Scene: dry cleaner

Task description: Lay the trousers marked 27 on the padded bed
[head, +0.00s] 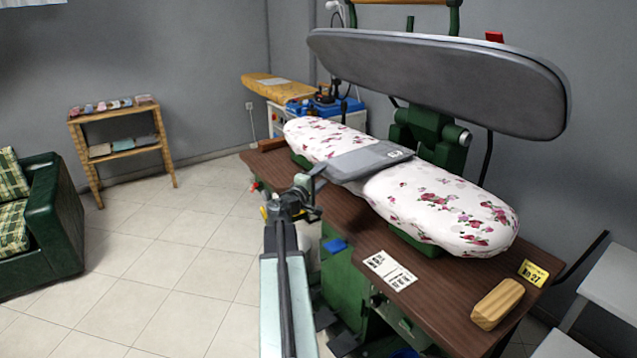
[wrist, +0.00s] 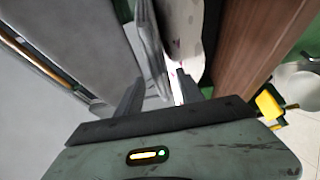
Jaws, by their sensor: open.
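Grey folded trousers (head: 365,161) lie across the middle of the flower-patterned padded bed (head: 440,205). A small pale mark shows on their far end, too small to read. My gripper (head: 316,178) is at the near end of the trousers, at the bed's front edge. In the wrist view, the fingers of my gripper (wrist: 158,92) stand apart, with the grey trousers (wrist: 150,40) reaching down between them. The gripper is open; whether a finger touches the cloth, I cannot tell. The padded bed also shows in the wrist view (wrist: 183,30).
The grey upper press plate (head: 440,85) is raised over the bed. The brown table (head: 430,290) holds a white card (head: 389,270), a yellow ticket reading 27 (head: 533,272) and a wooden block (head: 497,303). A green armchair (head: 40,225) stands left; the tiled floor between is clear.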

